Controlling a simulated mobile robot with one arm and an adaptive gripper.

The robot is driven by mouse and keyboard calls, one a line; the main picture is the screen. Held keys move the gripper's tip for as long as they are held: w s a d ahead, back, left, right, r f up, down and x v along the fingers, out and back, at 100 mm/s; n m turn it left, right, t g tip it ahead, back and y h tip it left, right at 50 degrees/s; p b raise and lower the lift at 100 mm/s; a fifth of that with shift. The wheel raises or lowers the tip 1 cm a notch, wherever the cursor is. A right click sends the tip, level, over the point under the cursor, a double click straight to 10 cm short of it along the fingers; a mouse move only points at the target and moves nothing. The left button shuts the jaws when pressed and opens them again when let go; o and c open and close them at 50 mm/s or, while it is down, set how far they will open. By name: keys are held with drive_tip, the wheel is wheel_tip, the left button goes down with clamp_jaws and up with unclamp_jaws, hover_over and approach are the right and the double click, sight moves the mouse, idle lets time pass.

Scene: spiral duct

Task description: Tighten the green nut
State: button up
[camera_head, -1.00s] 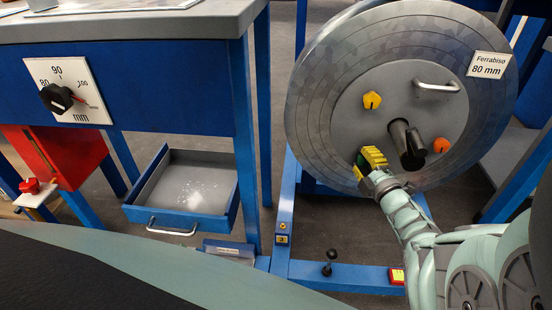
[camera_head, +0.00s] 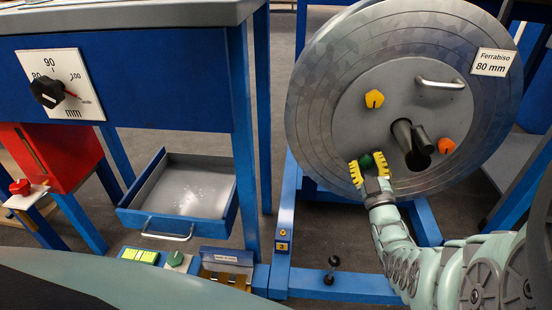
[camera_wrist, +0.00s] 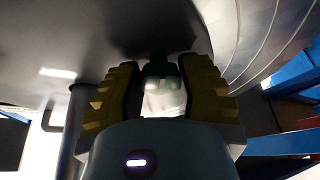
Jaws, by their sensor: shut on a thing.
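The green nut (camera_head: 366,161) sits low on the grey hub plate (camera_head: 350,122) of the large round disc. My gripper (camera_head: 368,170) is at it, with yellow ribbed fingers on either side of it. In the wrist view my gripper (camera_wrist: 162,85) has a finger left and right of the dark green nut (camera_wrist: 160,70), and it is shut on the nut. The fingers hide part of the nut's sides. A yellow nut (camera_head: 374,99) and an orange nut (camera_head: 446,146) are on the same plate.
A blue bench with an open drawer (camera_head: 180,193) stands left. A blue floor beam (camera_head: 330,285) with a black knob (camera_head: 332,264) lies below.

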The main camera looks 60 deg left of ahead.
drive_tip(key=shift+f+m+t, duration=0.1)
drive_tip(key=shift+m+t, duration=0.5)
drive_tip(key=shift+m, duration=0.3)
drive_tip(key=shift+m+h, duration=0.3)
drive_tip(key=o, duration=1.2)
drive_tip(key=v, duration=1.2)
drive_tip(key=shift+w, duration=0.1)
